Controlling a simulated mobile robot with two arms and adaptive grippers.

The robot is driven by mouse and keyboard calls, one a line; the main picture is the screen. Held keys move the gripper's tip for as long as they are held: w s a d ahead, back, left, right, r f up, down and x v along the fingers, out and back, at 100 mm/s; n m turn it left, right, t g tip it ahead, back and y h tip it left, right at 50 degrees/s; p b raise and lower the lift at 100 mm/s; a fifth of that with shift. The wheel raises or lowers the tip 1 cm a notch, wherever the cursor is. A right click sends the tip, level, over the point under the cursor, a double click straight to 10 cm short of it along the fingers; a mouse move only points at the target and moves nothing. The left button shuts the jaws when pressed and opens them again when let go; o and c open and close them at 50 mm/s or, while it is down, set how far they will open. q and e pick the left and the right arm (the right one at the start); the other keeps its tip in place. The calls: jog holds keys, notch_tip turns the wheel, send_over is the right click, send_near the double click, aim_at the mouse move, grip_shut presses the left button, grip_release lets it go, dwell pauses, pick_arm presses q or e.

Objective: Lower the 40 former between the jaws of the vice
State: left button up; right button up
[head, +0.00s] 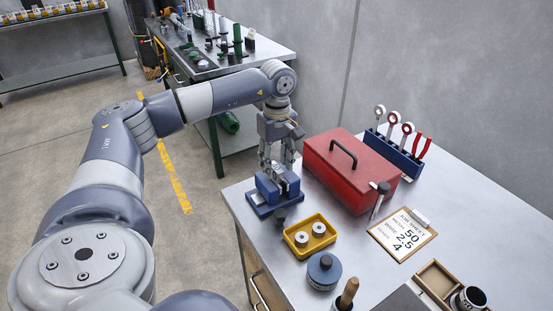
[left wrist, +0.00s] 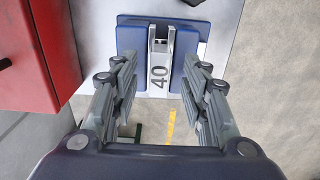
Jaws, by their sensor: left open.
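The blue vice (head: 275,207) stands at the far left corner of the workbench. In the left wrist view its blue jaws (left wrist: 130,67) flank the light grey 40 former (left wrist: 160,98), marked "40". The former's upper end lies in the gap between the jaws; how deep it sits I cannot tell. My left gripper (head: 277,168) points down just above the vice. In the left wrist view its fingers (left wrist: 160,78) are spread, one on each side of the former, with gaps. My right gripper is not in view.
A red toolbox (head: 340,185) stands close right of the vice. In front is a yellow tray (head: 290,247) with two round pieces, then a blue round container (head: 324,272). A clipboard (head: 403,233) reads 50, 2.5, 4. A tool rack (head: 396,150) stands behind.

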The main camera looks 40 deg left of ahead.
pick_arm(q)
notch_tip(320, 180, up, 12)
dwell(0.4)
dwell(0.4)
